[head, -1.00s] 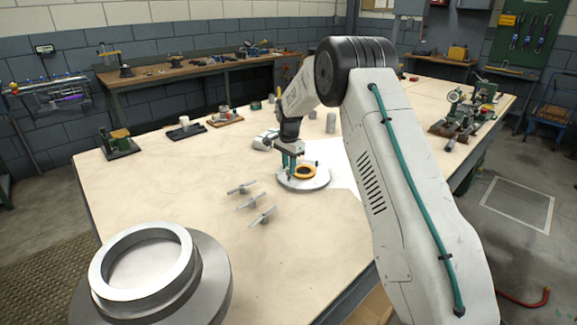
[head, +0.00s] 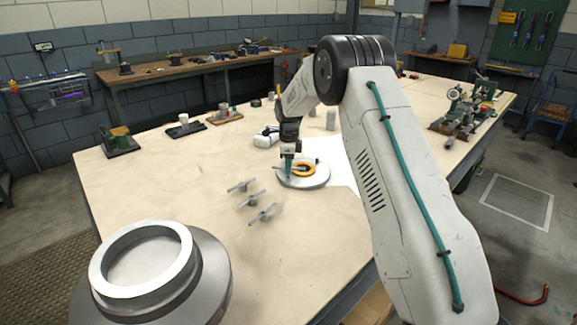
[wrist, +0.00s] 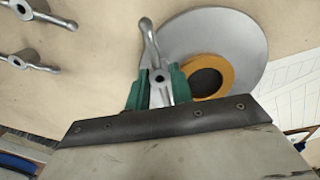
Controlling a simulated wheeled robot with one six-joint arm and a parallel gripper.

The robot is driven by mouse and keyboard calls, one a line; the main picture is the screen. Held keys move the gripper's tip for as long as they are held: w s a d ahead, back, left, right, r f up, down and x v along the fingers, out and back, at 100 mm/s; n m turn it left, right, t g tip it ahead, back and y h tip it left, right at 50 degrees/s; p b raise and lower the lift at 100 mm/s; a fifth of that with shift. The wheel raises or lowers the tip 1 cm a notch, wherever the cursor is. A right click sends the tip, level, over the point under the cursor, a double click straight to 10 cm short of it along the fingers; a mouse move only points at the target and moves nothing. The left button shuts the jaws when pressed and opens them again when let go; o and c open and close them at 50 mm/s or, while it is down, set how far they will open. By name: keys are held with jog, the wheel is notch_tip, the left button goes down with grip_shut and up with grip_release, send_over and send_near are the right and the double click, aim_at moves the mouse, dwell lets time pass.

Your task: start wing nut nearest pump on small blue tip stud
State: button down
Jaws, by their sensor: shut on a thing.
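My gripper (head: 287,174) is over the left edge of a flat silver disc (head: 312,182) with an orange ring (head: 304,169). In the wrist view its green fingers (wrist: 160,90) are shut on a grey wing nut (wrist: 160,75). One wing points away from my wrist beside the disc (wrist: 243,38); the hole faces the camera. The orange ring (wrist: 232,75) surrounds a dark opening just right of the fingers. Three other wing nuts (head: 241,186) (head: 250,199) (head: 262,214) lie in a row on the table. I cannot make out the blue-tipped stud or identify the pump.
A large stepped metal casing part (head: 150,275) with a round opening stands at the front left. A white object (head: 266,138) and grey cylinders (head: 331,120) stand behind my gripper. A white sheet (head: 338,165) lies right of the disc. The table's left middle is clear.

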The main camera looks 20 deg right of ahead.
jog(key=m, duration=0.3)
jog(key=shift+a+m, duration=0.1)
jog(key=shift+m, duration=0.3)
jog(key=c, duration=1.1)
grip_release()
jog(key=shift+w+a, duration=0.1)
jog(key=shift+c, duration=0.2)
jog(key=shift+r, duration=2.5)
notch_tip(320, 180, up, 8)
